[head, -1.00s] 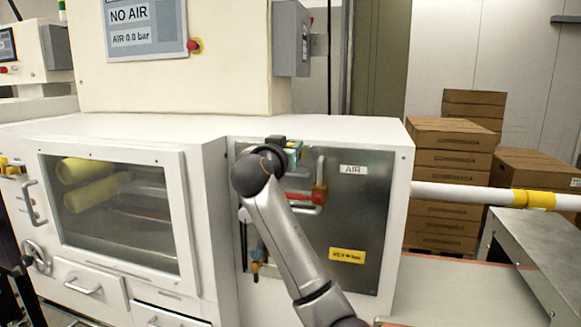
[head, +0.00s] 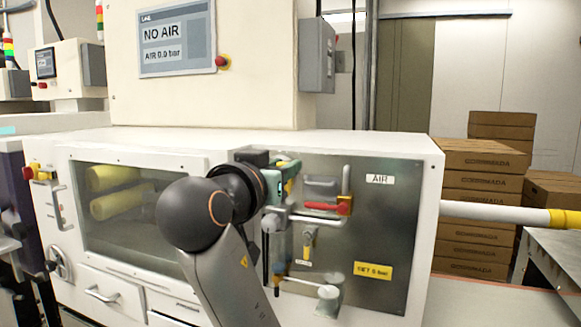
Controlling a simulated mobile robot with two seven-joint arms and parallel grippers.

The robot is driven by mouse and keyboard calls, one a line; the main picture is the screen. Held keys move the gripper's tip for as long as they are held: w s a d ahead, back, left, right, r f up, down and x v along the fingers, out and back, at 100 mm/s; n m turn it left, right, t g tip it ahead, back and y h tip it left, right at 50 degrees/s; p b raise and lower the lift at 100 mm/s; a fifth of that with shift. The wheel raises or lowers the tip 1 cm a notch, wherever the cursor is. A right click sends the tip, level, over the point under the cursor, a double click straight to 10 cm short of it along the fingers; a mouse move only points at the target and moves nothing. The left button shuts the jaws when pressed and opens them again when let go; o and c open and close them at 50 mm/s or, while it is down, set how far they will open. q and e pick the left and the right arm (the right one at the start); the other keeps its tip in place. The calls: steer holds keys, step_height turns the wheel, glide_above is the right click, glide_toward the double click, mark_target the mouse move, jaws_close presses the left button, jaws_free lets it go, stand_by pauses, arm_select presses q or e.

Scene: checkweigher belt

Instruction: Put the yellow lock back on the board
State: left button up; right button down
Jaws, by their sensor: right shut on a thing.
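My right gripper (head: 279,184) is in front of the left part of the grey metal panel (head: 392,228). Its dark wrist and round arm joint hide much of its jaws. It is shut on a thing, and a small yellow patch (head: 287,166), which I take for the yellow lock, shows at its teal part. The lock's outline is mostly hidden. A red valve handle (head: 322,206) with an orange-yellow end sits on the panel just right of the gripper. I cannot clearly make out a separate lock board. My left gripper is not in view.
The screen (head: 176,38) reads NO AIR, 0.0 bar. A window (head: 130,226) is at left. Cartons (head: 481,190) and a white-yellow rail (head: 497,212) are at right.

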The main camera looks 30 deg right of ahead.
steer(key=shift+s+a, duration=0.2)
steer(key=shift+a, duration=0.05)
stand_by(0.7)
steer(key=b+v, duration=0.1)
steer(key=v, duration=1)
stand_by(0.5)
stand_by(0.4)
